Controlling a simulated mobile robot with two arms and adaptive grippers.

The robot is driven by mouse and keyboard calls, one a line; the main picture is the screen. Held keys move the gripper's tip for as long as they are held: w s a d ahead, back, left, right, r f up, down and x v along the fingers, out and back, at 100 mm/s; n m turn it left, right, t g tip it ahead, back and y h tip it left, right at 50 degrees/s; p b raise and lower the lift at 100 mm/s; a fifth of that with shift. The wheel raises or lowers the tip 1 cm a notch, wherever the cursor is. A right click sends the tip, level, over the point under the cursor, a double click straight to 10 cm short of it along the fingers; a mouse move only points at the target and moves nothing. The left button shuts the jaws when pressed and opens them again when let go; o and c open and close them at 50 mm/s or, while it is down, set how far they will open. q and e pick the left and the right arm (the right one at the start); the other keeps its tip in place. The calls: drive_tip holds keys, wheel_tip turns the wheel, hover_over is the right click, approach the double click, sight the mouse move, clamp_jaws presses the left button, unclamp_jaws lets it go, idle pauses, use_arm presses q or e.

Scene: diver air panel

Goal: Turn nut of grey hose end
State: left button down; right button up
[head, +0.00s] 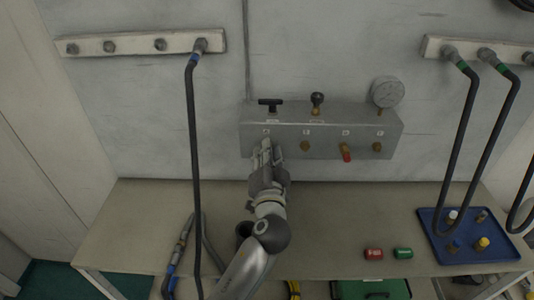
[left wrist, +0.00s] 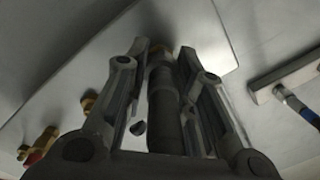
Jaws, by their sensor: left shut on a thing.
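My left gripper (head: 265,148) is at the lower left of the grey valve panel (head: 325,117), at its leftmost front port. In the left wrist view the fingers (left wrist: 165,62) are shut on a grey cylindrical hose end (left wrist: 162,105), one finger on each side. The hose end points at the panel, with a bit of brass (left wrist: 157,48) showing at its tip. I cannot tell whether its nut is threaded on. In the head view the gripper hides the hose end and that port. My right gripper is not in view.
The panel's other ports have brass fittings (head: 305,146), one with a red part (head: 346,155). A gauge (head: 387,92) stands at its right. A black hose (head: 193,150) hangs left of my arm. A blue tray (head: 468,253) and red and green caps (head: 373,254) lie at the bench's right.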

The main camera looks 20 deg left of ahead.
use_arm(q)
drive_tip(key=m, duration=0.6)
drive_tip(key=shift+d+f+p, duration=0.1)
drive_tip(key=shift+f+p, duration=0.2)
drive_tip(key=shift+p, duration=0.05)
drive_tip(key=shift+f+m, duration=0.15)
drive_tip(key=shift+m, duration=0.95)
drive_tip(key=shift+f, duration=0.1)
drive_tip(key=c, duration=1.4)
unclamp_jaws()
drive_tip(key=shift+o, duration=1)
drive_tip(key=shift+s+d, duration=0.1)
drive_tip(key=shift+r, duration=0.25)
drive_tip(key=v, duration=1.2)
drive_tip(key=shift+f, duration=0.2)
